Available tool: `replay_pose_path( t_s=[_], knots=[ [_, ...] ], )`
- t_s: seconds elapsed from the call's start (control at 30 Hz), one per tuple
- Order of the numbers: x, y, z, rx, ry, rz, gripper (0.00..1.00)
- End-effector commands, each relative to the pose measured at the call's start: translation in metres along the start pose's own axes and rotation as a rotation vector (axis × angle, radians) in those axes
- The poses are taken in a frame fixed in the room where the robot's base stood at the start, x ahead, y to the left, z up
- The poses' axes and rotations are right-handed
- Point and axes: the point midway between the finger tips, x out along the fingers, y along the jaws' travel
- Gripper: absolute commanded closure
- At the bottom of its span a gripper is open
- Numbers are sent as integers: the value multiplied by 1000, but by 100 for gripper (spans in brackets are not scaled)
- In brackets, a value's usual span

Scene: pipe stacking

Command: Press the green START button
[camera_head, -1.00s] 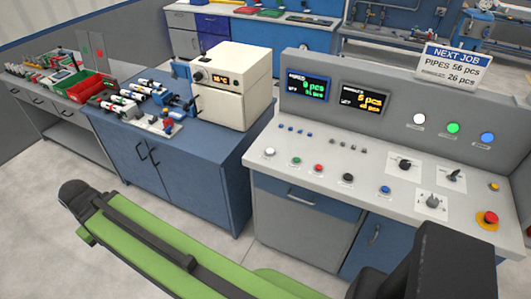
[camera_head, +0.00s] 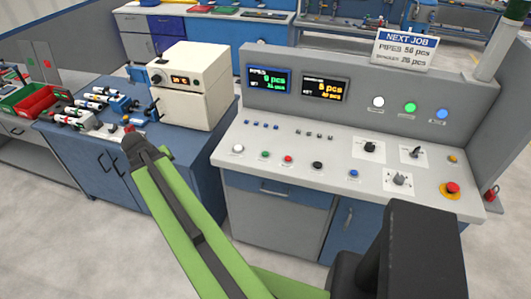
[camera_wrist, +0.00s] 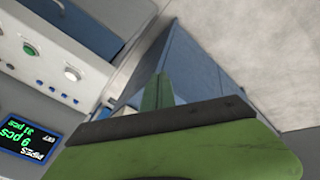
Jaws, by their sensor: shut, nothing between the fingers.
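A small green button (camera_head: 264,154) sits on the sloped desk of the grey control console (camera_head: 330,205), between a white button (camera_head: 238,148) and a red button (camera_head: 288,159). Its label is too small to read. In the wrist view, which is tilted and nearly upside down, the green button (camera_wrist: 29,48) is at the upper left, with the white one (camera_wrist: 73,73) beside it. My gripper (camera_wrist: 157,84) shows its green fingers together, with nothing between them. It is apart from the button, off to the console's left side. I cannot make out the fingertips in the head view.
A green lamp (camera_head: 410,107) is on the upright panel with white and blue ones. Black (camera_head: 317,165) and blue (camera_head: 354,173) buttons, rotary switches and a red emergency stop (camera_head: 452,188) share the desk. A blue cabinet (camera_head: 180,170) with a cream oven (camera_head: 190,85) stands left.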

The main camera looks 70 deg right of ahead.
Motion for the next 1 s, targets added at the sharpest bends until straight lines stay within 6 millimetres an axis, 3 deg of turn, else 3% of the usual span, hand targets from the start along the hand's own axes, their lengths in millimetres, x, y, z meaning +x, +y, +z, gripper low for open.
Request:
replay_pose_path(
  t_s=[0.03, 0.17, 0.3, 0.4, 0.5, 0.6, 0.7, 1.0],
  knots=[
    [10, 37, -2, 48, 9, 39, 100],
    [28, 128, -1, 151, 36, 142, 100],
    [40, 224, 14, 248, 56, 256, 100],
    [45, 285, 31, 306, 65, 332, 100],
    [47, 332, 48, 347, 70, 392, 100],
    [47, 363, 61, 372, 72, 432, 100],
    [47, 378, 68, 383, 74, 452, 100],
    [46, 380, 68, 385, 75, 456, 100]
  ],
)
